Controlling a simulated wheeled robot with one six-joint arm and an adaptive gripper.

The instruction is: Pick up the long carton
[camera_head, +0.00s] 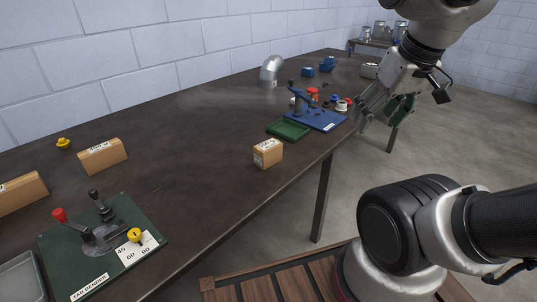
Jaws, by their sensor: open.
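Three brown cartons with white labels are on the dark table. One carton (20,193) lies at the left, cut by the picture's edge, so its full length is hidden. A second, elongated carton (103,156) lies behind it near the wall. A shorter, boxy carton (268,153) sits near the table's front edge at the middle. I cannot tell for sure which of the two left ones is the long carton. My gripper (378,112) is open at the upper right, beside the table's edge, far from the left cartons, with nothing seen between its fingers.
A green tab bender board (75,262) with upright levers stands at the front left, beside a grey tray (22,278). A green tray (288,129) and a blue fixture board (318,119) are near my gripper. The table's middle (190,140) is clear.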

